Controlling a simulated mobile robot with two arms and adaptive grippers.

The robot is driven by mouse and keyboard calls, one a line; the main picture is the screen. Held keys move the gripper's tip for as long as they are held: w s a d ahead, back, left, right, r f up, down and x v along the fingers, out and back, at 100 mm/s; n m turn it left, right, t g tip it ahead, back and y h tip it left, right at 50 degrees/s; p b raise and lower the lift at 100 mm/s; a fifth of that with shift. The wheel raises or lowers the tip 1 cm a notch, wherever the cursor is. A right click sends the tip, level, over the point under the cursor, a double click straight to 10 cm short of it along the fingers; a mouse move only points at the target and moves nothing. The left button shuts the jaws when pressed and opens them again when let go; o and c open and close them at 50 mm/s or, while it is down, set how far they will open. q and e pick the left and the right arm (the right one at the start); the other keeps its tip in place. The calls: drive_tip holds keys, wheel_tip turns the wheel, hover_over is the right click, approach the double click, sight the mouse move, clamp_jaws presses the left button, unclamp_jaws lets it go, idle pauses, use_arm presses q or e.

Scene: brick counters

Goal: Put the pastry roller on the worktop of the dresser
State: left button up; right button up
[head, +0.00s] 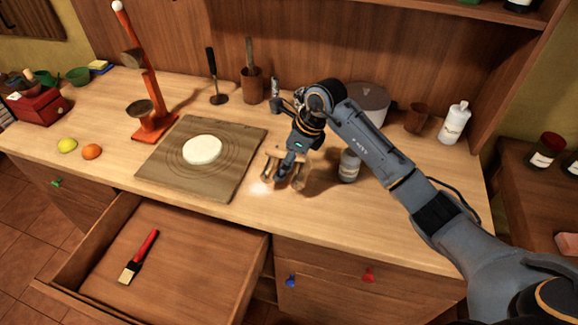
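My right gripper (284,172) points down just over the front part of the dresser's worktop (230,208), right of the wooden board. A small tan wooden thing (270,157), which looks like the pastry roller, shows at its fingers, partly hidden by them. I cannot tell whether the fingers are closed on it or whether it touches the worktop. My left gripper is not in view.
A board (160,160) with dough (202,150) lies to the left. Below, an open drawer (180,262) holds a red-handled brush (139,257). The worktop's front strip is clear.

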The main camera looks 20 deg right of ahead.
drive_tip(key=f+p, duration=0.1)
drive_tip(key=d+f+p, duration=0.1)
drive_tip(key=f, duration=0.1)
drive_tip(key=shift+f, duration=0.5)
drive_tip(key=shift+s+f+b, duration=0.1)
drive_tip(key=shift+f+b, duration=0.4)
drive_tip(key=shift+b, duration=0.1)
drive_tip(key=shift+s+f, duration=0.15)
drive_tip(key=shift+f, duration=0.05)
drive_tip(key=shift+c, duration=1.3)
drive_tip(key=o, duration=1.3)
drive_tip(key=shift+f, duration=0.1)
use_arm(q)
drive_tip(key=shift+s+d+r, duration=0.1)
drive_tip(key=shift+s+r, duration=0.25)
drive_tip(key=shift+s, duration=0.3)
use_arm(e)
drive_tip(key=shift+w, duration=0.2)
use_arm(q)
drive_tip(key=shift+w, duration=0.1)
